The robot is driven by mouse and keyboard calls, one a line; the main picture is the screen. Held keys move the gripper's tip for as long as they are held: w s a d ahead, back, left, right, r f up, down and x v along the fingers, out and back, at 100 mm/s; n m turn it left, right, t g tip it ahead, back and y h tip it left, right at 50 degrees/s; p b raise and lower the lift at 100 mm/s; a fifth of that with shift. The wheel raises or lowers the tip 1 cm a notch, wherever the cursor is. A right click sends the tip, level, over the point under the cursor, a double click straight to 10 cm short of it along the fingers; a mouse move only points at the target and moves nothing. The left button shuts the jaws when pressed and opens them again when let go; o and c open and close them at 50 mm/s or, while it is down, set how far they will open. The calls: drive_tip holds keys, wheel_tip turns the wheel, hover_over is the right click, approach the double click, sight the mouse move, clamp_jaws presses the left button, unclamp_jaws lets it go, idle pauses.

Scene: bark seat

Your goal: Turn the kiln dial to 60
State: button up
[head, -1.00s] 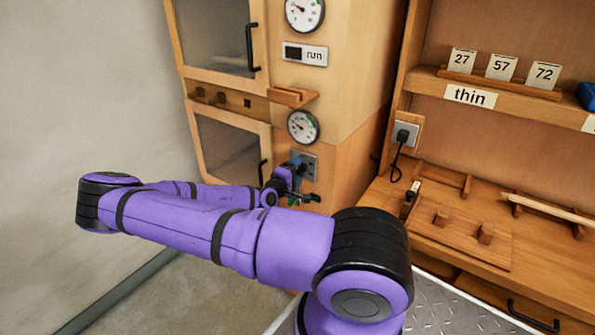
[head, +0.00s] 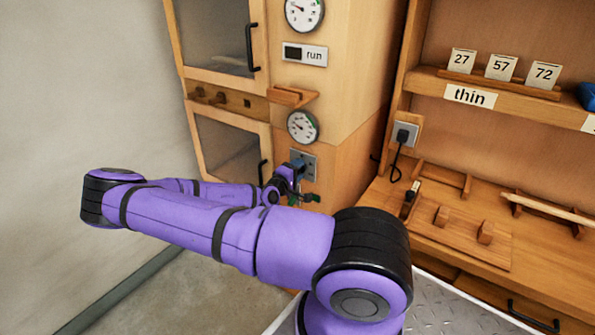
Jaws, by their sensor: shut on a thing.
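The kiln is a tall wooden cabinet at the upper centre left, with two gauges on its face. The lower gauge (head: 302,127) is round and white with a dark needle. Below it is a grey metal plate (head: 311,166). My gripper (head: 298,163) is at this plate, small and partly hidden by my own wrist. It is shut on the kiln dial, which is mostly hidden by the gripper. The dial's marks and setting cannot be read here.
An upper gauge (head: 303,12), a "run" sign (head: 304,54) and a small wooden ledge (head: 292,96) are above. Black door handles (head: 252,48) are at the left. A workbench (head: 390,218) with a socket (head: 404,134) and number cards (head: 501,67) stands right.

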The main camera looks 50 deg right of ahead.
drive_tip(key=m, duration=1.3)
drive_tip(key=shift+m, duration=0.3)
drive_tip(key=m, duration=0.9)
drive_tip(key=shift+m, duration=6.4)
drive_tip(key=shift+f, duration=0.1)
